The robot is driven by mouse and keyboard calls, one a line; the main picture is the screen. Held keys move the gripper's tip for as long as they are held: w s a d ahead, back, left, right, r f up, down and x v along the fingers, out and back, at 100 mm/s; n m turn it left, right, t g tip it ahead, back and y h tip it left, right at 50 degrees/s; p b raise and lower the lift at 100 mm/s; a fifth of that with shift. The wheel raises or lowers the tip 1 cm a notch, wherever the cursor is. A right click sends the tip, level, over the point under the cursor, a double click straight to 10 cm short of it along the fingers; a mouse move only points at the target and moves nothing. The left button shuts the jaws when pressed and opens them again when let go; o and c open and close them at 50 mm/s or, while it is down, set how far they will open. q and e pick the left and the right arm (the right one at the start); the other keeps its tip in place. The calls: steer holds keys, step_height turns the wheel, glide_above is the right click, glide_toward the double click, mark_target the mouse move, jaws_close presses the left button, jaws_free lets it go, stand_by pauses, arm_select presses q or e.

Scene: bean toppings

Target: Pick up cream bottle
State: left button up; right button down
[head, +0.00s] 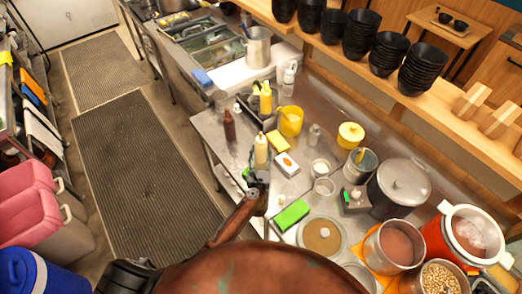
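A cream-coloured squeeze bottle (261,150) with a pointed nozzle stands upright near the left edge of the steel counter in the head view. My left gripper (258,172) is right at the bottle, and its dark fingers cover the bottle's lower part. I cannot tell whether the fingers are closed on the bottle or still apart around it. The bottle's base is hidden. My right gripper is not in view.
Around it are a brown bottle (229,126), a yellow sponge (278,141), a white-and-orange box (287,165) and a green sponge (292,215). A yellow jug (291,121) and yellow bottles (265,98) stand behind. Pots crowd the right.

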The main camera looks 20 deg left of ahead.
arm_select(q)
steer(key=shift+c, duration=1.1)
steer(key=shift+r, duration=0.15)
steer(key=shift+r, duration=0.7)
steer(key=s+a+r+p, duration=0.3)
steer(key=s+a+r, duration=0.1)
steer(key=s+r, duration=0.7)
steer(key=shift+s+r, duration=0.25)
steer(key=shift+s, duration=1)
